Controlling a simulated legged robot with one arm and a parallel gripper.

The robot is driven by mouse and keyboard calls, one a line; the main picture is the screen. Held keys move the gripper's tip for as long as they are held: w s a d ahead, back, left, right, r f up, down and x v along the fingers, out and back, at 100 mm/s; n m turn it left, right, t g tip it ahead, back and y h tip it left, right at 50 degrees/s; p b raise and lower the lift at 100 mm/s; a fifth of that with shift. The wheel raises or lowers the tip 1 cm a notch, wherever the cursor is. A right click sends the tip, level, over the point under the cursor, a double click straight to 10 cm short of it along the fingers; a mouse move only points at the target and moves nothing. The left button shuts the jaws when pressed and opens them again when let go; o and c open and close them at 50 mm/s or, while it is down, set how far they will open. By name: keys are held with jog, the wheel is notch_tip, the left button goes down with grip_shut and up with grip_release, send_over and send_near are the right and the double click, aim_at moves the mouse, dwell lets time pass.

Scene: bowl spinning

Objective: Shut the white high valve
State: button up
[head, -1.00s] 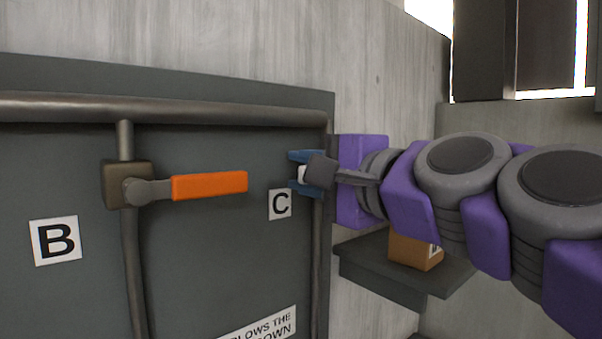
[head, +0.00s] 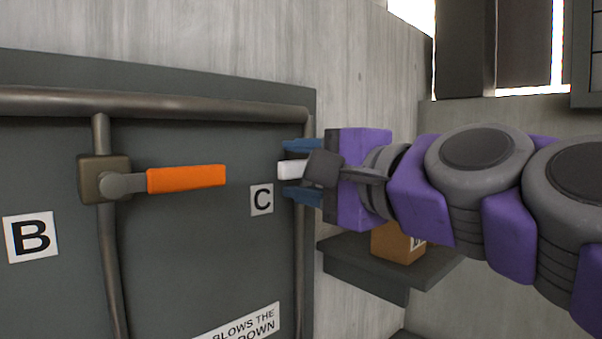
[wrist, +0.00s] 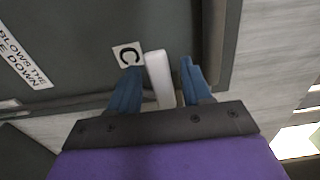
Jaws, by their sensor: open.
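The white valve handle (head: 293,170) shows in the head view beside the C label, at the right edge of the grey panel. Its far part is hidden behind my gripper. In the wrist view the white handle (wrist: 158,77) lies between the two blue fingers. My gripper (head: 302,171) is open, with one finger above the handle and one below it in the head view. In the wrist view my gripper (wrist: 160,85) shows a gap between the handle and the right finger, and a smaller one on the left.
An orange-handled valve (head: 186,179) sits left on the panel (head: 200,245), near a B label (head: 31,237). A pipe (head: 160,106) runs along the top. A brown box (head: 397,243) stands on a grey ledge (head: 365,275) below my arm.

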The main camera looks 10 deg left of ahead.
jog(key=w+d+b+v, duration=0.1)
jog(key=w+b+v, duration=0.1)
jog(key=v, duration=1.3)
jog(key=a+f+n+g+h+b, duration=0.3)
jog(key=f+b, duration=0.4)
jog(key=f, duration=1.5)
jog(key=a+f+n+g+h+b, duration=0.1)
jog(key=f+g+h+b, duration=0.4)
jog(key=f, duration=1.7)
jog(key=s+d+f+n+g+h+b, duration=0.1)
jog(key=s+d+f+b, duration=0.3)
jog(key=f, duration=0.7)
jog(key=s+d+f+n+g+h+b, duration=0.1)
jog(key=s+d+f+g+h+b, duration=0.1)
jog(key=s+f, duration=0.4)
jog(key=s+d+f+n+g+h+b, duration=0.1)
jog(key=s+d+f+h+b, duration=0.2)
jog(key=f, duration=1.3)
jog(key=s+d+b, duration=0.3)
jog(key=d, duration=0.1)
jog(key=shift+f+n+g, duration=0.2)
jog(key=shift+n+g, duration=0.2)
jog(key=shift+d+r, duration=0.1)
jog(key=shift+d, duration=0.1)
jog(key=shift+c, duration=0.3)
jog(key=shift+c, duration=0.3)
